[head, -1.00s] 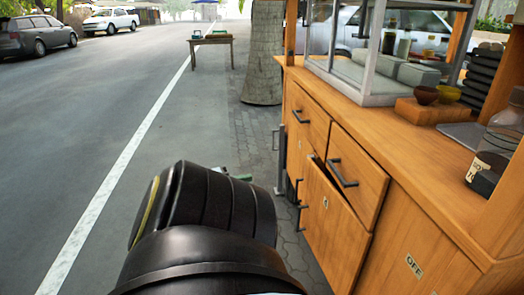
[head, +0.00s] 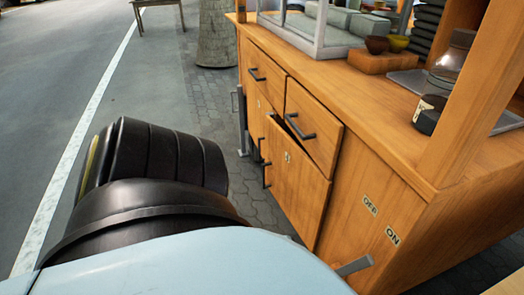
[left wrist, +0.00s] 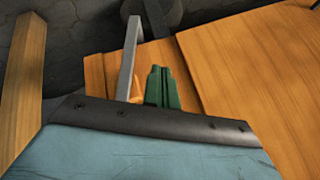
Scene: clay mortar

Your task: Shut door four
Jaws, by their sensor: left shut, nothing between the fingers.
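The wooden cart (head: 400,175) has two drawers above labelled doors. The near door (head: 298,185), with a small label too small to read, stands slightly ajar, with a dark gap along its top edge. A farther door (head: 264,115) beside it is partly seen. I cannot tell from the labels which is door four. In the left wrist view my left gripper (left wrist: 162,88) shows as green fingers, closed and empty, close to orange wood panels (left wrist: 250,75); contact is unclear. My arm hides the gripper in the head view. My right gripper is not in view.
A grey metal bar (head: 353,265) projects low near the OFF and ON labels (head: 392,236); a grey bar also stands beside the fingers in the left wrist view (left wrist: 131,55). Jars and bowls (head: 397,43) stand on the counter. Open pavement (head: 60,70) lies left.

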